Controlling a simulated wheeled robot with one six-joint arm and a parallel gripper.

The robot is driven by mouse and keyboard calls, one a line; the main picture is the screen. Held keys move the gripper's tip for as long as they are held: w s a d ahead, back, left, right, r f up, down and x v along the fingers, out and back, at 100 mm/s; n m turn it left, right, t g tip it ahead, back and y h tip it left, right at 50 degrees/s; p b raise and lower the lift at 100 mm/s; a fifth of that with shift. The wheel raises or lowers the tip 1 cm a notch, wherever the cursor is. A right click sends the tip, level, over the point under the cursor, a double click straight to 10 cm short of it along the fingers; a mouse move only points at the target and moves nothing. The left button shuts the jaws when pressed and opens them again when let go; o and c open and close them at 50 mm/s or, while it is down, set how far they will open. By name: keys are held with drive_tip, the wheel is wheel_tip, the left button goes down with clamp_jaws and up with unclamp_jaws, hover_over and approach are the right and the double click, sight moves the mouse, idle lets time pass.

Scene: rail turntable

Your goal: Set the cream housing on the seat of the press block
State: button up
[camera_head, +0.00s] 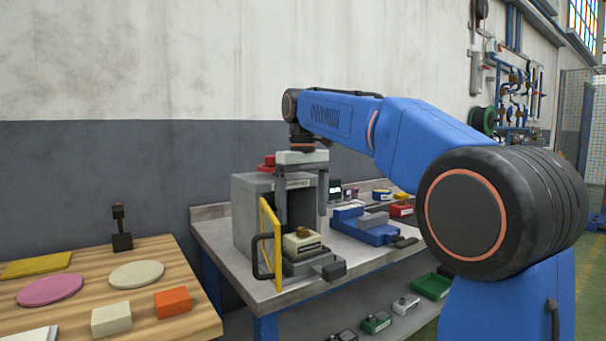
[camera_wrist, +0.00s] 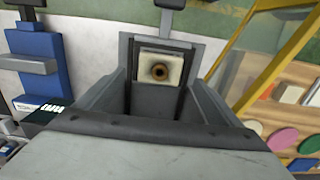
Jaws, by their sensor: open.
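The cream housing (camera_head: 302,243), with a brown round piece on top, sits upright on the grey seat at the front of the press block (camera_head: 254,215).
A yellow guard frame (camera_head: 270,245) with a black handle stands at the press block's left. A blue vise (camera_head: 365,228) is to the right on the grey bench. The wooden table (camera_head: 75,300) at left holds discs, a cream block (camera_head: 111,318) and an orange block (camera_head: 173,302).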

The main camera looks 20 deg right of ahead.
wheel_tip(320, 180, up, 9)
drive_tip(key=s+d+f+t, duration=0.1)
drive_tip(key=s+d+f, duration=0.25)
drive_tip(key=s, duration=0.45)
drive_tip(key=s+d+f+m+t, duration=0.1)
drive_tip(key=s+f+t, duration=0.1)
drive_tip(key=s+f, duration=1)
drive_tip(key=s+d+f+m+t, duration=0.1)
drive_tip(key=s+d+f+m, duration=0.1)
drive_tip(key=s+f, duration=1.1)
wheel_tip(320, 180, down, 9)
drive_tip(key=shift+s+d+r+m+t, duration=0.1)
drive_tip(key=shift+s+d+m+t, duration=0.1)
drive_tip(key=shift+m+t, duration=0.15)
